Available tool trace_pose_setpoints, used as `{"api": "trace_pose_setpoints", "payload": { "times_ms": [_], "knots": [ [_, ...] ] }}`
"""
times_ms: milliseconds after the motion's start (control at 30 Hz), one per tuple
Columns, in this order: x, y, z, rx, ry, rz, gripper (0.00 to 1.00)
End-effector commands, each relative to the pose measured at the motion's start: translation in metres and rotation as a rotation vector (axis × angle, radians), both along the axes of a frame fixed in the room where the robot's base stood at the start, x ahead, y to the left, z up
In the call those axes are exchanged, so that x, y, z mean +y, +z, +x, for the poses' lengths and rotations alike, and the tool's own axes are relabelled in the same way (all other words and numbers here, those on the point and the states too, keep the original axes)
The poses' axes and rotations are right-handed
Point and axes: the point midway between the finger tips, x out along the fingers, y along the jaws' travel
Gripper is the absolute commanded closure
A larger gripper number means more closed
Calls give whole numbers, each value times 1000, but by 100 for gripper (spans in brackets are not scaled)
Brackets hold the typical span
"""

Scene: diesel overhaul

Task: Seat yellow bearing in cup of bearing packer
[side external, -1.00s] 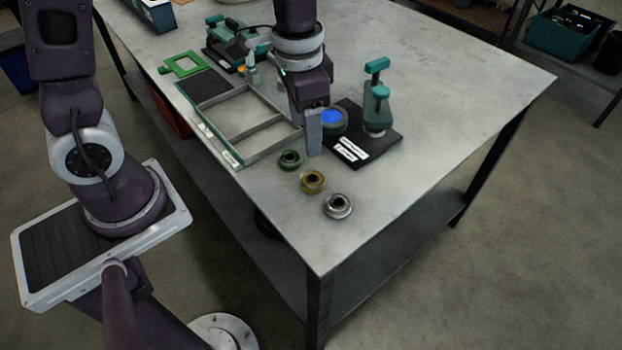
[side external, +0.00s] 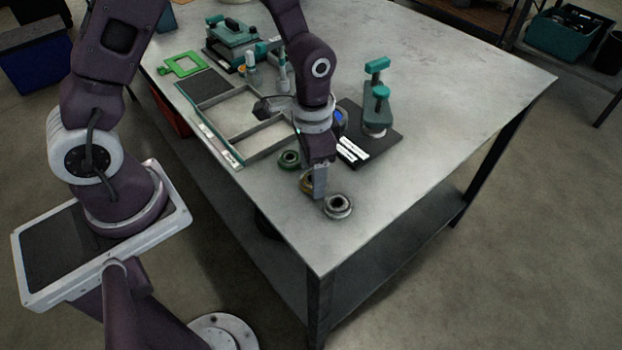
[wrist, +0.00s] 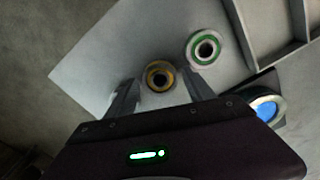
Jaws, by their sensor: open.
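The yellow bearing (wrist: 160,76) lies on the table, seen in the wrist view between the open fingers of my gripper (wrist: 163,92). In the side view the yellow bearing (side external: 306,182) is mostly hidden behind my gripper (side external: 319,192), which is low over it. I cannot tell whether the fingers reach around it. The bearing packer, a teal stand (side external: 376,108) on a black base, stands behind and to the right. A round cup with a blue inside (wrist: 265,108) shows at the right of the wrist view; in the side view it is partly hidden by my arm.
A green bearing (side external: 289,159) lies to the left of my gripper and a silver bearing (side external: 338,206) to its right, both close. A divided grey tray (side external: 240,160) is at the left. The table's front corner and right side are clear.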

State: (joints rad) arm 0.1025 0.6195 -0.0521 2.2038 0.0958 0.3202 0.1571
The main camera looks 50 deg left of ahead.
Motion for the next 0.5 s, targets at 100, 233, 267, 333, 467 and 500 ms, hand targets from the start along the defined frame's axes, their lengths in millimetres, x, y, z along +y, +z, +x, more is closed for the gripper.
{"api": "trace_pose_setpoints", "payload": {
  "times_ms": [100, 233, 267, 333, 467, 500],
  "knots": [
    [0, 0, 0, 0, 0, 0, 42],
    [0, 0, 0, 0, 0, 0, 68],
    [0, 0, 0, 0, 0, 0, 74],
    [0, 0, 0, 0, 0, 0, 87],
    [0, 2, 0, -1, 0, 0, 94],
    [0, 5, 1, -2, 0, 0, 94]
  ]
}}
